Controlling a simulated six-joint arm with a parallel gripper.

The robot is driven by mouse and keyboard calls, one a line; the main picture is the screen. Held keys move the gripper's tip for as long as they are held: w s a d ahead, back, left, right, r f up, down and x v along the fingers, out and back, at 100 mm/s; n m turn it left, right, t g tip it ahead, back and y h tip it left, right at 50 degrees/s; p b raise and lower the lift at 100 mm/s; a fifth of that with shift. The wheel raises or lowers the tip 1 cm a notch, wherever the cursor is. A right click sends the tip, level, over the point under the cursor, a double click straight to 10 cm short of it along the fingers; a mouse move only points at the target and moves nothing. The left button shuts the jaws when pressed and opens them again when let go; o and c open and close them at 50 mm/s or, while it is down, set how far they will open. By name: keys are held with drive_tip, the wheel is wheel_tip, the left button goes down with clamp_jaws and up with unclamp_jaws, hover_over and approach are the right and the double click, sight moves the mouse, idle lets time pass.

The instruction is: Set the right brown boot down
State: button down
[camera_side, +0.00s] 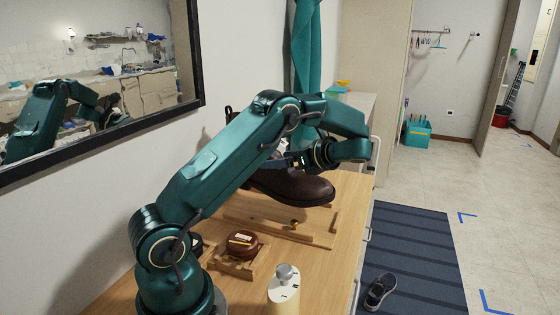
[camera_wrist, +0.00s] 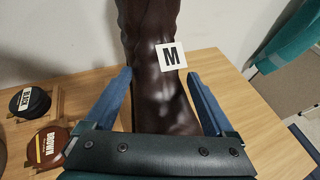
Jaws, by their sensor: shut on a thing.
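The brown boot (camera_side: 290,187) is dark leather, with its toe to the right in the side view. It also shows in the wrist view (camera_wrist: 158,45), with a white label marked M on it. My gripper (camera_wrist: 160,76) has one blue finger on each side of the boot and is shut on it. The boot is over a wooden frame (camera_side: 250,222) on the bench; I cannot tell whether its sole touches. My arm hides the boot's heel area. A dark loop-topped piece (camera_side: 231,115) shows behind the arm; I cannot tell if it is the same boot.
A brown polish tin (camera_side: 242,241) sits on a wooden holder, with a black tin (camera_wrist: 30,101) beside it. A cream cylinder with a grey knob (camera_side: 285,285) stands at the bench (camera_side: 330,262) front. A mirror (camera_side: 95,80) hangs left. A dark shoe (camera_side: 380,290) lies on the floor mat.

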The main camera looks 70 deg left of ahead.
sight(281, 182)
drive_tip(key=shift+f, duration=2.95)
unclamp_jaws()
drive_tip(key=shift+f, duration=0.1)
